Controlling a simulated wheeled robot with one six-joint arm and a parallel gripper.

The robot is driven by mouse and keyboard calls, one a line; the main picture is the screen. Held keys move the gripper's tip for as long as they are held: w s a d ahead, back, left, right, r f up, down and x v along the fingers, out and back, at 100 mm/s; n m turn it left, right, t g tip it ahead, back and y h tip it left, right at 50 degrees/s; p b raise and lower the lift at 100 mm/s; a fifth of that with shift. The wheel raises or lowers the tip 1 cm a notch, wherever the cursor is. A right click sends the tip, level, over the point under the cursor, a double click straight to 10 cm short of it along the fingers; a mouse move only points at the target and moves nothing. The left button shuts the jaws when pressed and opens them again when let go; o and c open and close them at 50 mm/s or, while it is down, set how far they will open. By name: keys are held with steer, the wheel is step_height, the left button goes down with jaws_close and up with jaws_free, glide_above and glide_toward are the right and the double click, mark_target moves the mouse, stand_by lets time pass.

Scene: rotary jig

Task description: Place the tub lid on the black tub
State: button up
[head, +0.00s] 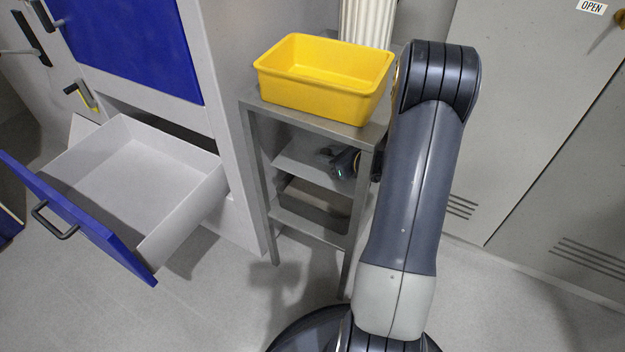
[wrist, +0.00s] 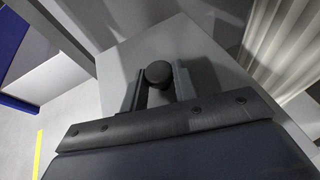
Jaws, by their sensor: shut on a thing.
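In the wrist view my gripper (wrist: 158,84) has its two fingers on either side of a dark round knob (wrist: 158,71) and is shut on it. The knob stands over a plain grey surface. I cannot tell whether it belongs to the tub lid, as no lid plate shows clearly. In the head view my gripper (head: 344,163) is at the upper shelf level of the grey stand, partly hidden by the stand's frame and my arm. I cannot make out the black tub in either view.
A yellow bin (head: 322,100) stands on top of the grey metal stand (head: 256,107), with a white ribbed container (head: 366,24) behind it. An open drawer (head: 187,207) with a blue front sticks out at left. Grey lockers (head: 530,130) are at right. Floor between drawer and stand is clear.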

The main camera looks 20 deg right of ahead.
step_height(320, 180, down, 10)
steer(key=b, duration=0.3)
steer(key=shift+f+b, duration=0.35)
steer(key=shift+b, duration=0.25)
steer(key=shift+f, duration=0.2)
steer(key=o, duration=1)
steer(key=shift+o, duration=0.2)
steer(key=shift+r, duration=0.15)
